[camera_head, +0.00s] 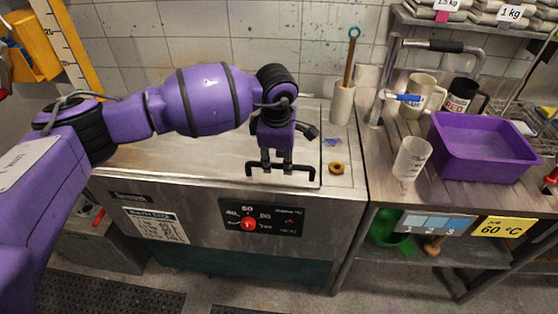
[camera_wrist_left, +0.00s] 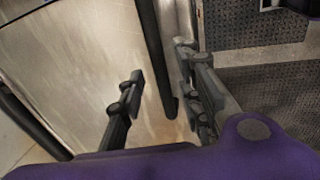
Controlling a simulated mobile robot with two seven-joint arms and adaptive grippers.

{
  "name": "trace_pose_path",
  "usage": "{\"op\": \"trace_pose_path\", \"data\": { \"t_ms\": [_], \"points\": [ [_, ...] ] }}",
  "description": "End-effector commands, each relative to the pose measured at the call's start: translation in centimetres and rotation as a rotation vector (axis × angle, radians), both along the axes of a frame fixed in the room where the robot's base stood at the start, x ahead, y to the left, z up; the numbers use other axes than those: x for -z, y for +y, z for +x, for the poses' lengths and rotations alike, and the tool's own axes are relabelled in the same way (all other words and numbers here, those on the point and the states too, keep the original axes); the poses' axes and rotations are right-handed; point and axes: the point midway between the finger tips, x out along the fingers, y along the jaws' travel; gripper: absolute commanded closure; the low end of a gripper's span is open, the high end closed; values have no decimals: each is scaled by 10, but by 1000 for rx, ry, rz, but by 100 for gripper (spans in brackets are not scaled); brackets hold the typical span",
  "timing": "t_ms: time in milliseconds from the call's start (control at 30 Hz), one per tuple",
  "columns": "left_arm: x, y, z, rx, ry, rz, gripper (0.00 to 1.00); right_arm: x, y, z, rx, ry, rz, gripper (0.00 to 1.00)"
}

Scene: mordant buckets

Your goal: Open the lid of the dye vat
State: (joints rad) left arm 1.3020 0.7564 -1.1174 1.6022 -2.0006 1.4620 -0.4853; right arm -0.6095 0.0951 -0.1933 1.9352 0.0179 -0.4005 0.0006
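The dye vat (camera_head: 140,190) is a steel box with a control panel on its front. Its flat steel lid (camera_head: 190,165) lies closed on top. A black bar handle (camera_head: 311,172) runs along the lid's front edge. My left gripper (camera_head: 277,164) points down at the handle. In the left wrist view the gripper (camera_wrist_left: 162,92) has its two fingers apart, with the black handle (camera_wrist_left: 153,50) between them. I see gaps beside the handle; whether either finger touches it, I cannot tell. My right gripper is not in view.
A shelf unit at right carries a purple tub (camera_head: 485,150), a clear beaker (camera_head: 411,158) and mugs. Tiled wall stands behind.

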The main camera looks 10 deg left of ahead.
Motion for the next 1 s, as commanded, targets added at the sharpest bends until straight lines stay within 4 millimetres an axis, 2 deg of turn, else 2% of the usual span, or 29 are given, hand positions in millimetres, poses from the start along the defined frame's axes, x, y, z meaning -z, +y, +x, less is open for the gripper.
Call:
{"op": "trace_pose_path", "data": {
  "t_ms": [133, 433, 600, 700, 1000],
  "points": [
    [12, -1, 2, 0, -1, -2, 68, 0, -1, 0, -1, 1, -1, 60],
    [14, -1, 3, 0, -1, -2, 68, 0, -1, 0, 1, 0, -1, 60],
    [14, -1, 3, 1, -1, -3, 90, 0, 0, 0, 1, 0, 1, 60],
    [14, -1, 3, 1, -1, -3, 100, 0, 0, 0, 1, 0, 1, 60],
    [13, -1, 3, 1, -1, -3, 100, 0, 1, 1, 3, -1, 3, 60]
  ]
}}
